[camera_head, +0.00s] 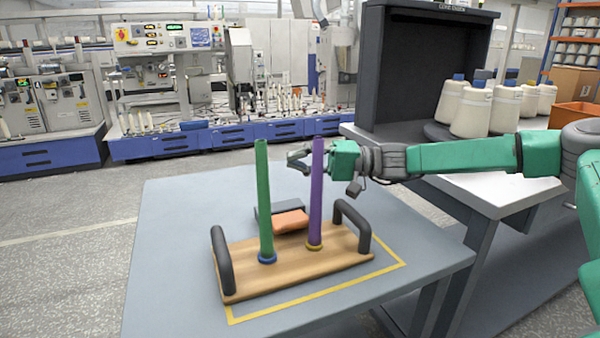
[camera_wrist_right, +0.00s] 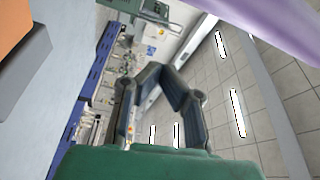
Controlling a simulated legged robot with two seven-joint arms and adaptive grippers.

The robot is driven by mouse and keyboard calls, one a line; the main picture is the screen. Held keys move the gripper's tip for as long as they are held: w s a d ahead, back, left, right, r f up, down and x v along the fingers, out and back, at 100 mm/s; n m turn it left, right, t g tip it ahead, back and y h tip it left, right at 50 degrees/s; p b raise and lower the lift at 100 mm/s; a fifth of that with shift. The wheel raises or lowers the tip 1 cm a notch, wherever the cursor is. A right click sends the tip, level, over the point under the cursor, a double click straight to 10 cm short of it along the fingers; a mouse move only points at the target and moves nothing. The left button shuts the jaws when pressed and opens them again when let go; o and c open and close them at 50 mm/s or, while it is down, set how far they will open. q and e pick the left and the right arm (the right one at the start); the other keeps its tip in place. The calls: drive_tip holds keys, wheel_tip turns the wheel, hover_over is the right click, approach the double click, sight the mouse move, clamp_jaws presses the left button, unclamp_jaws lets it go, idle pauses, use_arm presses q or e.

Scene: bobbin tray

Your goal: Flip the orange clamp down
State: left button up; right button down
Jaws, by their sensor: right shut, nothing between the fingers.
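The orange clamp (camera_head: 291,221) is a short block at the back edge of the wooden tray (camera_head: 340,262), between the two bobbins, beside a dark grey block (camera_head: 264,212). I cannot tell its exact tilt. Part of it shows at the upper left of the right wrist view (camera_wrist_right: 14,28). My right gripper (camera_head: 296,158) is shut and empty, above and behind the clamp. The purple bobbin (camera_head: 317,190) stands in front of part of it and crosses the wrist view's top right (camera_wrist_right: 270,22). My left gripper is out of view.
A green bobbin (camera_head: 264,190) stands upright on the tray. Black handles (camera_head: 222,260) (camera_head: 352,226) rise at the tray's ends. Yellow tape (camera_head: 300,302) borders the tray on the grey table (camera_head: 180,230). The table is bare to the left. White cones (camera_head: 472,110) stand at the right.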

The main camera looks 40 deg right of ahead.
drive_tip(key=s+d+f+p, duration=0.1)
drive_tip(key=s+d+f, duration=0.1)
drive_tip(key=d, duration=0.7)
drive_tip(key=shift+f, duration=0.9)
drive_tip(key=shift+d, duration=0.2)
